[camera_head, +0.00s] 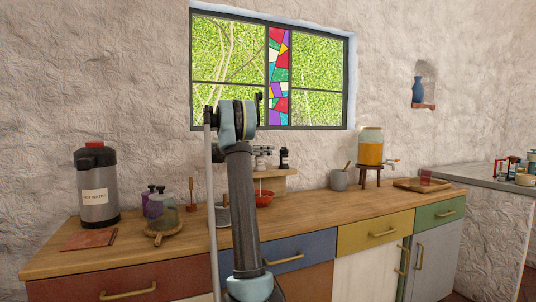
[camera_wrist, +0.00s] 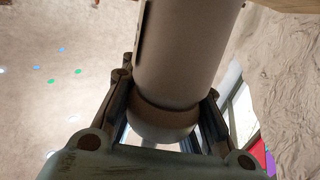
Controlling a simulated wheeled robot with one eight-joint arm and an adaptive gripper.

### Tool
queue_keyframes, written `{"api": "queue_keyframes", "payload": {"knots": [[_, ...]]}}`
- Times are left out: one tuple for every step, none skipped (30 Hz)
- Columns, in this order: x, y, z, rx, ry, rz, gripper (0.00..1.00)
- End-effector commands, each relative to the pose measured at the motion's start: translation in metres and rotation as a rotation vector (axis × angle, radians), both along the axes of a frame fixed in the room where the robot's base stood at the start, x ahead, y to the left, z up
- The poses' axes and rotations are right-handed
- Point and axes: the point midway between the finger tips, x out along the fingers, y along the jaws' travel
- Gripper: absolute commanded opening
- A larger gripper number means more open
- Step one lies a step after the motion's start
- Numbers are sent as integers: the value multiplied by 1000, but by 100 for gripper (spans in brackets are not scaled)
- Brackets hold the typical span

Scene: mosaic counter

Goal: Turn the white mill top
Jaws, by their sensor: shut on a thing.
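In the wrist view my gripper (camera_wrist: 167,90) is shut around a thick, smooth mill with a rounded end. The mill's long cylinder (camera_wrist: 187,40) runs up out of the picture. Its rounded top (camera_wrist: 160,128) lies between the two fingers, nearest my palm, below a darker collar. It looks grey-brown in shadow, so I cannot confirm its white colour. In the head view my arm hides much of this spot. Small light and dark shapes show beside a dark mill (camera_head: 284,159) near a wooden riser (camera_head: 283,179); I cannot separate the gripper from the held mill there.
The front middle of the counter is fairly clear.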

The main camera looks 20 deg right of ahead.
Motion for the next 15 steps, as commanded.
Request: {"api": "queue_keyframes", "payload": {"knots": [[0, 0, -1, 2, -1, -31, 0], [0, 0, -1, 2, -1, -50, 0], [-1, 1, -1, 2, -1, -73, 0], [-2, 1, -1, 2, -1, -90, 0], [-3, 1, -1, 2, -1, -105, 0], [-3, 2, -1, 2, -1, -124, 0], [-4, 2, -1, 2, -1, -136, 0], [-4, 2, -1, 2, -1, -148, 0], [-5, 3, -1, 2, -1, -162, 0], [-5, 3, -1, 2, -1, -171, 0], [-6, 3, -1, 2, -1, -179, 0], [-6, 3, -1, 2, -1, -189, 0], [-6, 3, -1, 2, -1, -195, 0], [-6, 3, -1, 2, -1, -200, 0], [-6, 3, -1, 2, -1, -205, 0]]}}
